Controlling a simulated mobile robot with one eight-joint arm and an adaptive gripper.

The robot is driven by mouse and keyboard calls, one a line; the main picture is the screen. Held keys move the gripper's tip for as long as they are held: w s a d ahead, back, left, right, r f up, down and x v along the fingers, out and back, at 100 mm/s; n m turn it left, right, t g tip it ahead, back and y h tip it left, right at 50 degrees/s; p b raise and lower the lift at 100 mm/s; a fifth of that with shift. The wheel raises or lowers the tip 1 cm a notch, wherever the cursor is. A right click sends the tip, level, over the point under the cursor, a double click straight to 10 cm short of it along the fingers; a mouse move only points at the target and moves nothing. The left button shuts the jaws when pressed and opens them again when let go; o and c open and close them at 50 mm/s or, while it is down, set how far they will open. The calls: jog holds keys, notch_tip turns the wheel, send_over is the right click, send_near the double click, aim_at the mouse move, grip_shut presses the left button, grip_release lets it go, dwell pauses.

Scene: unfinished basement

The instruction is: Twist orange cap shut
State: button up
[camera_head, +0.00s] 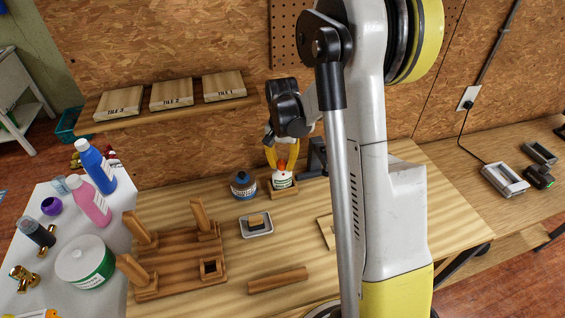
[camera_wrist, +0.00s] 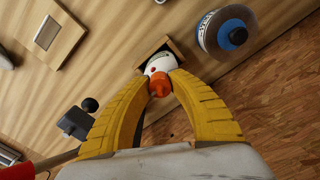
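The orange cap (camera_head: 282,164) sits on top of a small white bottle (camera_head: 282,180), which stands upright in a wooden holder (camera_head: 285,193) at the back of the workbench. My gripper (camera_head: 283,163) comes down on the bottle from above. In the wrist view the cap (camera_wrist: 159,84) lies between the tips of the two yellow fingers, and my gripper (camera_wrist: 161,80) appears shut on it, with a finger against each side. The white bottle (camera_wrist: 161,64) shows just beyond the cap. Its lower part is hidden, and I cannot tell how tight the cap is.
A small metal tray (camera_head: 256,227), a wooden rack with posts (camera_head: 180,262) and a loose wood bar (camera_head: 278,280) lie nearer. A shelf with tiles (camera_head: 170,97) hangs above left. A black fixture (camera_head: 316,157) stands right.

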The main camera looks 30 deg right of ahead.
dwell(0.5)
jog(key=m+b, duration=0.1)
jog(key=m, duration=0.3)
jog(key=shift+m, duration=0.6)
